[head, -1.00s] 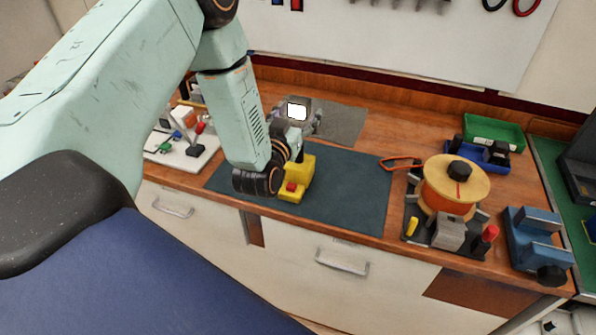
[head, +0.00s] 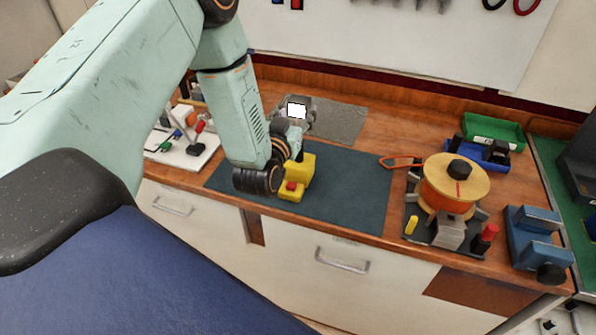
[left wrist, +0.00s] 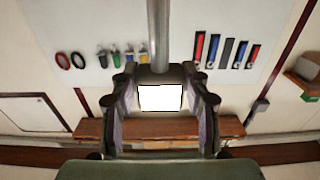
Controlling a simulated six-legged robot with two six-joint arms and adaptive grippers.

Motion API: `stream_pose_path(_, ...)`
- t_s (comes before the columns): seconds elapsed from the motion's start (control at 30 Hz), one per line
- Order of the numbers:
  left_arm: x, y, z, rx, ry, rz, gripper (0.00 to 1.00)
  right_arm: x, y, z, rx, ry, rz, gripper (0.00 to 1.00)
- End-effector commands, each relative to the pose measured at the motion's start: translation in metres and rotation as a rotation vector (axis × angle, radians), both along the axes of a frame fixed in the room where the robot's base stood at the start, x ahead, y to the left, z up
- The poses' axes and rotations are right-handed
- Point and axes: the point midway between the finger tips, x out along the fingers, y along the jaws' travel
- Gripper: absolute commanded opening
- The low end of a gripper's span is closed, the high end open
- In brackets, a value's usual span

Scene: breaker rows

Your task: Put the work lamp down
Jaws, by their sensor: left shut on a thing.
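The work lamp (head: 297,110) shows a bright white lit face at the back of the bench, by the left end of a grey mat (head: 345,124). My left gripper (head: 298,122) is shut on it, partly hidden behind my own wrist. In the left wrist view the lamp's white face (left wrist: 160,97) sits between the two fingers of my left gripper (left wrist: 161,112), and a grey rod (left wrist: 158,30) rises above it. I cannot tell whether the lamp's underside touches the bench. My right gripper is not in view.
A yellow block with a red button (head: 299,180) stands on the dark mat (head: 350,190), close beside my left wrist. An orange cable reel (head: 453,185), a blue vise (head: 535,240) and a green bin (head: 493,132) are to the right. A white board (head: 185,150) is left.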

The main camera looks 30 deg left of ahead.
Motion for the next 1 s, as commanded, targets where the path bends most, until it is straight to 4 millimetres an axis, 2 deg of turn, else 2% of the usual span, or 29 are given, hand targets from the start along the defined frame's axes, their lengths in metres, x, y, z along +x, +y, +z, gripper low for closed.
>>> stream_pose_path(0.13, 0.001, 0.0, 0.002, 0.001, -0.006, 0.0, 0.0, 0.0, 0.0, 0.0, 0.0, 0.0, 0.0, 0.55)
stream_pose_path(0.6, 0.001, 0.001, 0.007, 0.001, -0.01, 0.001, 0.0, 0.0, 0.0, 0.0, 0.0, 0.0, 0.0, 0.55)
stream_pose_path(0.77, 0.001, 0.001, 0.028, 0.0, -0.012, 0.003, 0.0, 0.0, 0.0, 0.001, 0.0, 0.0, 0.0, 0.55)
stream_pose_path(1.0, 0.001, 0.001, 0.07, 0.0, -0.011, 0.002, 0.0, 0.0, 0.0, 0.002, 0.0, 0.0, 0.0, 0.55)
